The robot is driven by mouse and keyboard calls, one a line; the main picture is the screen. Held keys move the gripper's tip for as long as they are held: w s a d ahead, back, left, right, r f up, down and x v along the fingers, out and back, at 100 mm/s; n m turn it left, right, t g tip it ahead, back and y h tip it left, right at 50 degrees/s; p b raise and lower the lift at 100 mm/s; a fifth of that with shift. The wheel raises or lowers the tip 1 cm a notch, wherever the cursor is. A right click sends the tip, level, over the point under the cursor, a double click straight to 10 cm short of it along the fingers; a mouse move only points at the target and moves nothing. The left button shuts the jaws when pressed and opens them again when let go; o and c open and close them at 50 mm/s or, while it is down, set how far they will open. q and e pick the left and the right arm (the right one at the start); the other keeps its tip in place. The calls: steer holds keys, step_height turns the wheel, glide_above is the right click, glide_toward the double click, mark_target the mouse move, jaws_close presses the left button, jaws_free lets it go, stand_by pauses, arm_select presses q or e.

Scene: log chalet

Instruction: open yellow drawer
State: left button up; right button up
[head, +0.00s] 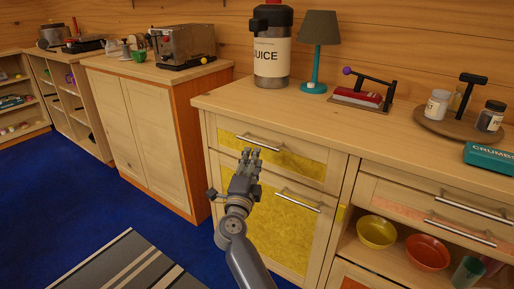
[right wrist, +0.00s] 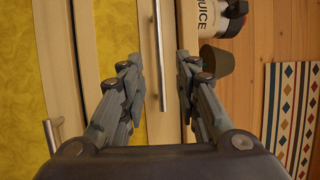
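The yellow drawer (head: 303,166) is shut, at the top left of the wooden counter, with a yellow front panel and a long silver handle (head: 260,142). My right gripper (head: 252,154) is in front of it, just below the handle in the head view. In the right wrist view, the right gripper (right wrist: 159,66) is open. The drawer handle (right wrist: 160,60) runs upright between its two fingers, with gaps on both sides. The drawer's yellow panel (right wrist: 118,32) shows to the left. My left gripper is in neither view.
A yellow cupboard door (head: 275,228) with its own handle (head: 298,200) sits right below the drawer. On the counter stand a juice dispenser (head: 272,50), a teal lamp (head: 316,50) and a red press (head: 358,97). Blue floor is open to the left.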

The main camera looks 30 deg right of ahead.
mark_target(257, 144)
steer(key=b+x, duration=0.1)
steer(key=x, duration=0.7)
steer(key=shift+w, duration=0.1)
jaws_close()
